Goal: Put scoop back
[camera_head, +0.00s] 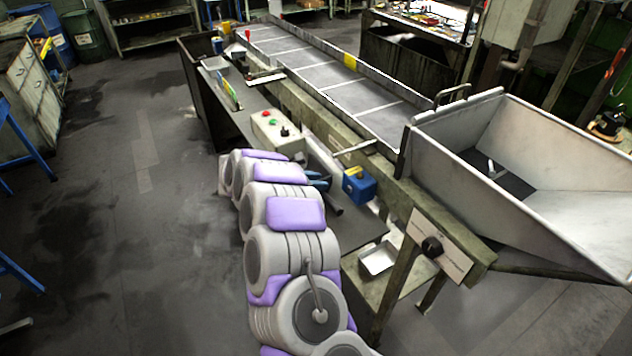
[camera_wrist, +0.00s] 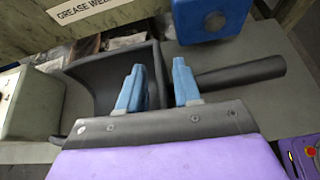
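The dark grey scoop (camera_wrist: 100,80) lies on a grey shelf surface in the wrist view. Its open bowl is at the left and its round handle (camera_wrist: 245,74) extends to the right. My gripper (camera_wrist: 158,78) is open, with two blue fingers apart over the scoop where the bowl meets the handle. The right finger overlaps the start of the handle; I cannot tell whether it touches. In the head view my gripper (camera_head: 318,181) is low beside the conveyor, largely hidden by my arm. A dark bar beside it, probably the scoop's handle (camera_head: 334,207), shows there.
A blue box (camera_head: 358,186) stands close to the gripper, also at the top of the wrist view (camera_wrist: 212,18). A control box with buttons (camera_head: 276,134) is on the other side. A metal hopper (camera_head: 560,150) and a small tray (camera_head: 379,258) are at right.

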